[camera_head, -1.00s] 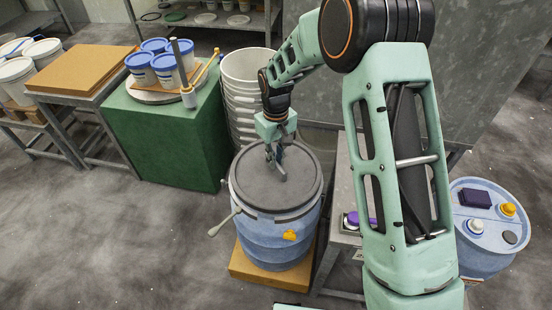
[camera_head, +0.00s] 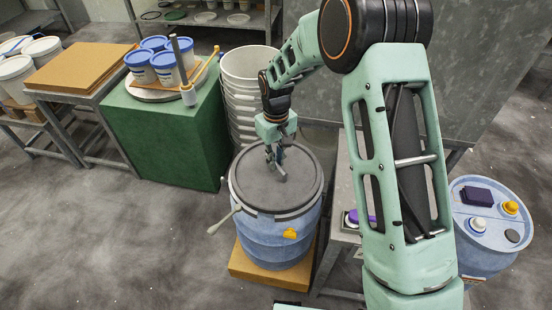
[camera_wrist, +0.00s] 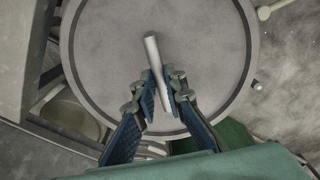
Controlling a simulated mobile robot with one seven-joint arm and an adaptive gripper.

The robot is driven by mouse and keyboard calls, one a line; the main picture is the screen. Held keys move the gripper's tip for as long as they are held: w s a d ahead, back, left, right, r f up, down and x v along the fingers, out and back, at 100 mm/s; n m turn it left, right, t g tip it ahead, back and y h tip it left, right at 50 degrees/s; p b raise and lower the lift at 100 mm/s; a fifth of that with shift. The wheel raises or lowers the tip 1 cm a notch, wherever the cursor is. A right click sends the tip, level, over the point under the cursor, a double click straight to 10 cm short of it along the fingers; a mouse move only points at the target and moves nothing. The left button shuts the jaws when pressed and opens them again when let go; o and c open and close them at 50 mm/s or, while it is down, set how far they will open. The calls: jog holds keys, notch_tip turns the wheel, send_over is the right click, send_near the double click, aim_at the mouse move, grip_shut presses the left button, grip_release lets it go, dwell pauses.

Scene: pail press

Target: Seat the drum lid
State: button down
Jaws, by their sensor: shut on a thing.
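The grey drum lid (camera_head: 253,190) lies on top of the blue drum (camera_head: 272,238), and from this view it looks roughly level. Whether its edge is fully down all around cannot be told. The wrist view shows both fingers of my gripper (camera_wrist: 162,100) on either side of the bar. A ring with a lever (camera_head: 222,222) shows at the drum's upper left.
The drum stands on a wooden base (camera_head: 250,272). A stack of white pails (camera_head: 240,105) stands close behind it, and a green block (camera_head: 165,140) with blue-lidded pails is at left. A steel stand with a purple button (camera_head: 358,217) and another blue drum (camera_head: 485,250) are at right.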

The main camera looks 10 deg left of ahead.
jog(key=shift+f+b, duration=0.6)
jog(key=shift+f, duration=0.35)
jog(key=c, duration=1.9)
grip_release()
jog(key=shift+o, duration=0.7)
jog(key=shift+o, duration=0.9)
jog(key=shift+r+p, duration=2.6)
jog(key=shift+r, duration=1.45)
